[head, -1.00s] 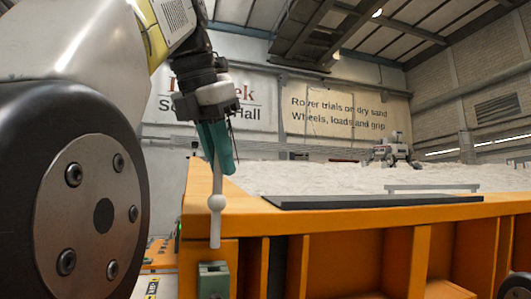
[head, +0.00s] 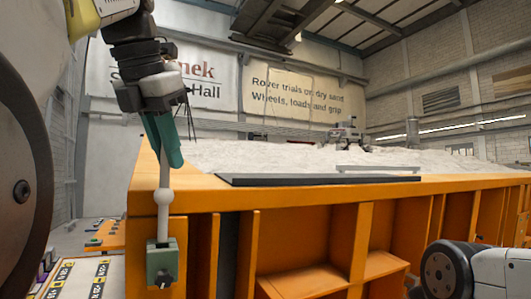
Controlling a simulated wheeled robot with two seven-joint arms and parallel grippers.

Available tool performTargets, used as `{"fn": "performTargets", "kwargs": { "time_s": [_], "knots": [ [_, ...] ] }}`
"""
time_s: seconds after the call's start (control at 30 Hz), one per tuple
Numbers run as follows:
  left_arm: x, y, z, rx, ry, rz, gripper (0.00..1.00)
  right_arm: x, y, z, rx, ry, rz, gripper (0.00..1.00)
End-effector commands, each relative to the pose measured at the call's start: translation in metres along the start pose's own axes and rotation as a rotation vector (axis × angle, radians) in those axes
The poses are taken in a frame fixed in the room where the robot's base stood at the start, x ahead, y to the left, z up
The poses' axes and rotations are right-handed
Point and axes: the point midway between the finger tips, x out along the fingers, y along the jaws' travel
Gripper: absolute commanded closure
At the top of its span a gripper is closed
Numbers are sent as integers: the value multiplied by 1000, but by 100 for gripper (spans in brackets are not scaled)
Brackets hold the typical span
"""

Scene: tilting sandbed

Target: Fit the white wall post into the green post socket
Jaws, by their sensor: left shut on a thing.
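The white wall post (head: 163,218) is a thin upright rod with a ball partway down. My left gripper (head: 168,155), with green fingers, is shut on the rod's upper part, above the ball. The green post socket (head: 161,262) is a small block with a knob on its front, at the front left corner of the orange sandbed. The post's lower end meets the top of the socket; I cannot tell how deep it sits, as the tip is hidden. My right gripper is out of view.
The orange sandbed frame (head: 310,200) stretches to the right, with pale sand (head: 270,156) on top. A dark flat plate (head: 320,180) lies along its front rim. A small rover (head: 345,136) stands at the back. A floor bench with coloured labels (head: 85,275) is at lower left.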

Motion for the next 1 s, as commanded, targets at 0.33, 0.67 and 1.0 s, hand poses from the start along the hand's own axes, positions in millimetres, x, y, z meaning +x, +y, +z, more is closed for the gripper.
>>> {"fn": "performTargets", "kwargs": {
  "time_s": [0.33,0.67,1.0],
  "knots": [
    [3,0,-1,0,0,0,100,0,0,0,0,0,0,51],
    [10,0,-5,0,0,0,100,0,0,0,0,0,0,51],
    [16,-2,-9,1,-3,4,100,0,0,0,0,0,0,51]
  ]
}}
